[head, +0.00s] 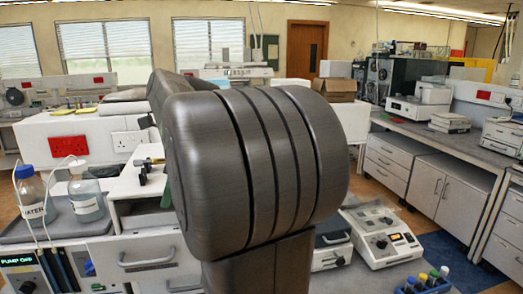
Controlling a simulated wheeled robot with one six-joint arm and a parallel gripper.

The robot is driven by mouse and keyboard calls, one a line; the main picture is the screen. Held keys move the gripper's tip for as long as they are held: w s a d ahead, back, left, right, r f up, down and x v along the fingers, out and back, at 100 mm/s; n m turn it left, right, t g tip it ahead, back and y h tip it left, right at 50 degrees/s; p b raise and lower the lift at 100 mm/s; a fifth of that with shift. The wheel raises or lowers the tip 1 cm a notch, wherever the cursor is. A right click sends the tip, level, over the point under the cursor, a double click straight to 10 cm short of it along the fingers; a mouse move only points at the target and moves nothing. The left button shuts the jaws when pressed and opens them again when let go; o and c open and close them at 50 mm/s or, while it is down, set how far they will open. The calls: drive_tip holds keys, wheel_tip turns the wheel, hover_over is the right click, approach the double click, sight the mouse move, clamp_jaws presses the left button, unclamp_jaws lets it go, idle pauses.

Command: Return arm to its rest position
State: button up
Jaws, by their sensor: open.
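A large dark grey, rounded joint of my own arm fills the middle of the head view, close to the camera. A further arm link shows behind it at the upper left, and another runs down below it. My gripper is not in view; its fingers and anything near them cannot be seen. The arm hides much of the bench behind it.
A water bottle with a blue cap (34,196) and a second clear bottle (86,200) stand on the left bench. A white instrument (380,238) and several coloured-cap vials (426,279) are at the lower right. A right-hand bench with drawers (388,160) stands beyond brown floor.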

drive_tip(key=x, duration=0.9)
drive_tip(key=shift+a+f+p, duration=0.15)
drive_tip(key=shift+f+p, duration=0.05)
drive_tip(key=shift+p, duration=0.15)
drive_tip(key=shift+r, duration=0.5)
